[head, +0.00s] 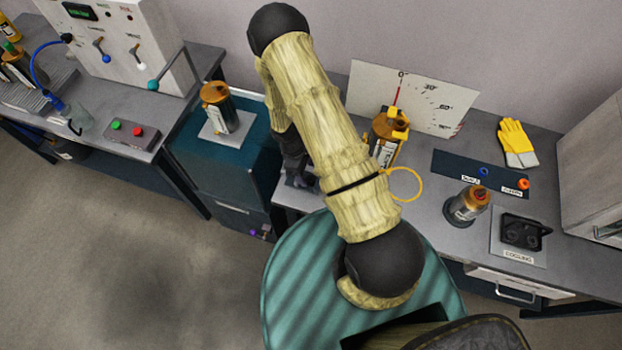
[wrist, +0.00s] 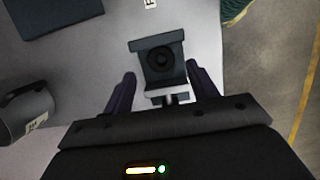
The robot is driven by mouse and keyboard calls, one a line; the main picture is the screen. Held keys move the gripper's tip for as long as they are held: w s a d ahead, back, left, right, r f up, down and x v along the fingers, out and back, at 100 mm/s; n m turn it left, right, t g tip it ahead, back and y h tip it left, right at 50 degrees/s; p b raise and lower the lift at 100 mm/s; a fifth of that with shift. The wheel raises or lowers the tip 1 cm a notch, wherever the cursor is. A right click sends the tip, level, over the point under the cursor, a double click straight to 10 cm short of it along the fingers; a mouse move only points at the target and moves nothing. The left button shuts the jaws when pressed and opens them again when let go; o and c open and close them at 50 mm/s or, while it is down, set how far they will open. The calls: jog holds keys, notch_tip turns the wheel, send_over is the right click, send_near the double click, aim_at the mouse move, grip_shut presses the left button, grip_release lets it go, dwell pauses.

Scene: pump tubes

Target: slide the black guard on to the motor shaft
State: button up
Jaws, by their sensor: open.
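My gripper (wrist: 160,70) is open, with one dark finger on each side of a dark grey block with a round recess (wrist: 162,60), which I take for the black guard. A small light piece shows at the block's near end. I cannot tell whether the fingers touch it. In the head view my gripper (head: 300,178) points down at the left end of the bench, partly hidden by my arm. Copper-topped motors stand on the bench: one by the dial (head: 385,150), one at the right (head: 466,207). Which shaft is meant is unclear.
A third copper-topped motor (head: 222,112) stands on the teal cabinet (head: 255,150). A dial board (head: 425,95), yellow gloves (head: 517,140), a dark labelled mat (head: 462,167) and a cooling unit (head: 522,232) occupy the bench. A dark cylinder (wrist: 30,108) lies left in the wrist view.

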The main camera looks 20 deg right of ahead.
aim_at(312, 182)
jog(key=shift+p+x, duration=0.55)
jog(key=shift+x, duration=1.25)
jog(key=shift+s, duration=0.1)
jog(key=shift+c, duration=0.2)
jog(key=c, duration=1)
